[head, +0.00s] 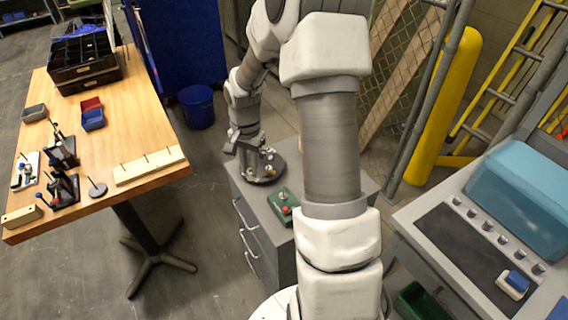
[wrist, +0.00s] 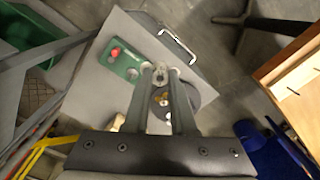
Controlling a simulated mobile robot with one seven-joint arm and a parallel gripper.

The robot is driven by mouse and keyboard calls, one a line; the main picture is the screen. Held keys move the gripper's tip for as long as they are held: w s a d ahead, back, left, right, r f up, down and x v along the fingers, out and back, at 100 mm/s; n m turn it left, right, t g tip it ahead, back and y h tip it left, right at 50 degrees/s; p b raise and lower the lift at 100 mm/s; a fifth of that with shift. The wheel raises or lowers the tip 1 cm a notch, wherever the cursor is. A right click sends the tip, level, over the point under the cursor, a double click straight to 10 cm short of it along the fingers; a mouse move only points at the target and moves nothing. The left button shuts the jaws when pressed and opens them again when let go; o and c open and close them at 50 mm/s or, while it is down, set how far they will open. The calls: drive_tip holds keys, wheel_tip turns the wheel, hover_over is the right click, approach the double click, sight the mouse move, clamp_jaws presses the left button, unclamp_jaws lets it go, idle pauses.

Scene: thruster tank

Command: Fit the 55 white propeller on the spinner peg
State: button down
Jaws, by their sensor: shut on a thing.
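My gripper (head: 256,157) reaches down over the grey cabinet. In the wrist view my gripper (wrist: 160,74) is shut on a small pale grey part (wrist: 160,72) between the fingertips. It appears to be the white propeller, but its number cannot be read. Below and behind the fingers is a round dark disc (wrist: 205,93) with small brass-coloured pieces on it; it also shows in the head view (head: 276,166). A green block (wrist: 123,66) with a red knob stands beside the disc, also seen in the head view (head: 279,213). I cannot tell which piece is the spinner peg.
The grey cabinet (head: 317,205) has a clear patch around the green block. A wooden table (head: 130,105) with stands, trays and a pegged board is at left. A blue bin (head: 197,107) stands on the floor. A teal-topped tank (head: 520,200) is at right.

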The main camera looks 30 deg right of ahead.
drive_tip(key=d+f+m, duration=0.1)
drive_tip(key=d+m, duration=0.2)
drive_tip(key=s+d+f+m, duration=0.1)
drive_tip(key=d+m, duration=0.2)
drive_tip(key=d+f+m, duration=0.1)
drive_tip(key=d+m, duration=0.2)
drive_tip(key=shift+s+d+f, duration=0.2)
drive_tip(key=shift+d+f, duration=0.1)
drive_tip(key=shift+d, duration=0.05)
drive_tip(key=shift+f+b, duration=1.2)
drive_tip(key=shift+f, duration=0.8)
drive_tip(key=shift+n, duration=1)
drive_tip(key=shift+f+b, duration=0.3)
drive_tip(key=shift+f, duration=0.05)
drive_tip(key=shift+f+b, duration=0.35)
drive_tip(key=shift+f, duration=0.05)
drive_tip(key=shift+f, duration=0.35)
drive_tip(key=shift+f+b, duration=0.45)
drive_tip(key=shift+b, duration=0.2)
